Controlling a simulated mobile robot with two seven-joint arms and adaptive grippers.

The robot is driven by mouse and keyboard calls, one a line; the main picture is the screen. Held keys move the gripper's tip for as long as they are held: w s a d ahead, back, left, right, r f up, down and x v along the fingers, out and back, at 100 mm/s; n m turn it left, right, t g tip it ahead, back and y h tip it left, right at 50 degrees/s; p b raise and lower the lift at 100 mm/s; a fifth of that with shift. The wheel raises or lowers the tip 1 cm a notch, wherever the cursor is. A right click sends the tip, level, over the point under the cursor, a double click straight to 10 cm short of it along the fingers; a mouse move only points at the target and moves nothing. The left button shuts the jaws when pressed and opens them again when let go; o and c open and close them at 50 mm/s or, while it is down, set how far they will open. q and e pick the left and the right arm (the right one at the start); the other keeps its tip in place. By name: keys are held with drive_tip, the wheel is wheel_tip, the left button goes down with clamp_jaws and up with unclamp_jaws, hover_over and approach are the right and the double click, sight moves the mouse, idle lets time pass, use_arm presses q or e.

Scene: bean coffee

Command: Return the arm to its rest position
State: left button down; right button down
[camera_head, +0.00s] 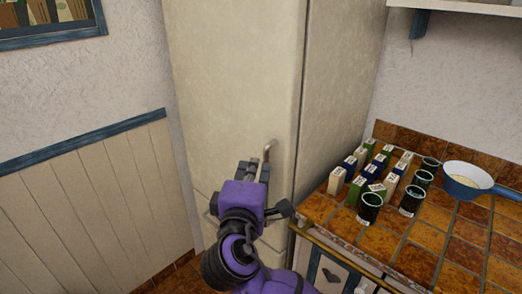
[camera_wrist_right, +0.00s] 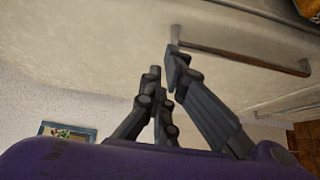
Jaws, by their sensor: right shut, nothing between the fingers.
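My right arm is purple, and its dark grey right gripper (camera_head: 256,168) is in front of the cream cabinet or fridge door (camera_head: 235,75) in the head view. The gripper also shows in the right wrist view (camera_wrist_right: 164,72), its fingers drawn together with nothing between them. A metal door handle (camera_head: 271,146) is just beyond the fingertips. In the right wrist view the handle (camera_wrist_right: 240,57) runs off to the right of the fingertips, close by; I cannot tell whether they touch. The door looks shut. My left gripper is not in view.
A tiled counter (camera_head: 415,262) is to the right, holding several small boxes (camera_head: 337,181), several dark cups (camera_head: 369,208) and a blue-white pan (camera_head: 465,180). A shelf (camera_head: 470,6) is above. The panelled wall (camera_head: 90,215) at left has free room before it.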

wheel_tip(320, 180, down, 6)
drive_tip(key=a+m+g+y, duration=0.2)
drive_tip(key=a+m+y, duration=0.1)
drive_tip(key=y, duration=0.2)
drive_tip(key=s+d+f+m+g, duration=0.1)
drive_tip(key=s+d+f+m, duration=0.2)
drive_tip(key=d+f, duration=0.35)
drive_tip(key=s+d+f+m+g, duration=0.1)
drive_tip(key=s+d+f+m, duration=0.2)
drive_tip(key=f, duration=0.7)
drive_tip(key=s+d+f+m+g+h, duration=0.1)
drive_tip(key=s+d+f+m, duration=0.1)
drive_tip(key=s+d+f, duration=0.4)
drive_tip(key=s+d+f+m+g+h+p, duration=0.1)
drive_tip(key=s+d+f, duration=0.6)
drive_tip(key=s, duration=0.7)
drive_tip(key=s+d+f+m+g+h, duration=0.2)
drive_tip(key=s+d+f+m+g, duration=0.1)
drive_tip(key=s+d+f, duration=0.3)
drive_tip(key=s+f+m, duration=0.1)
drive_tip(key=s+f, duration=0.1)
drive_tip(key=s, duration=0.2)
drive_tip(key=shift+s+d+m+p, duration=0.3)
drive_tip(key=shift+m+p, duration=0.1)
